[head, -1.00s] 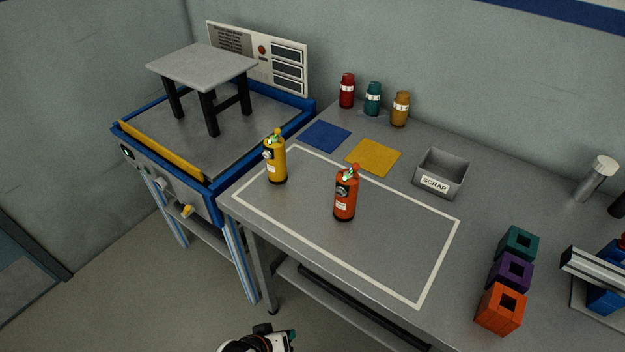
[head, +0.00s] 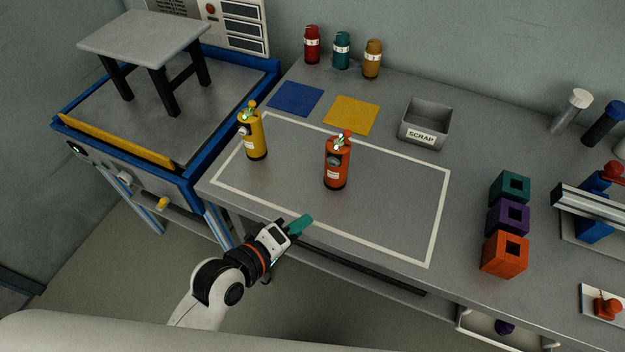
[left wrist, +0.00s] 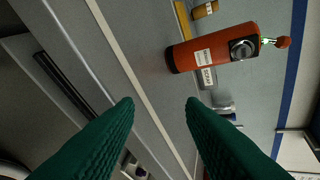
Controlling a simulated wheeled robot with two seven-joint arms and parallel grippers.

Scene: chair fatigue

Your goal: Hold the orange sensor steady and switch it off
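The orange sensor (head: 337,163) stands upright on the grey table, inside the white outlined rectangle. It has a pale label, a dark round dial and a small red ball with a green light on top. In the left wrist view the orange sensor (left wrist: 228,49) appears sideways, beyond the fingertips. My left gripper (head: 303,224) is at the table's front edge, nearer to me than the sensor and apart from it. Its two green fingers (left wrist: 160,104) are spread with nothing between them. My right gripper is not seen.
A yellow sensor (head: 253,136) stands left of the orange one. Blue (head: 295,98) and yellow (head: 351,115) squares and a scrap bin (head: 425,123) lie behind. Coloured blocks (head: 505,254) stand at right. The outlined area (head: 390,215) right of the orange sensor is clear.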

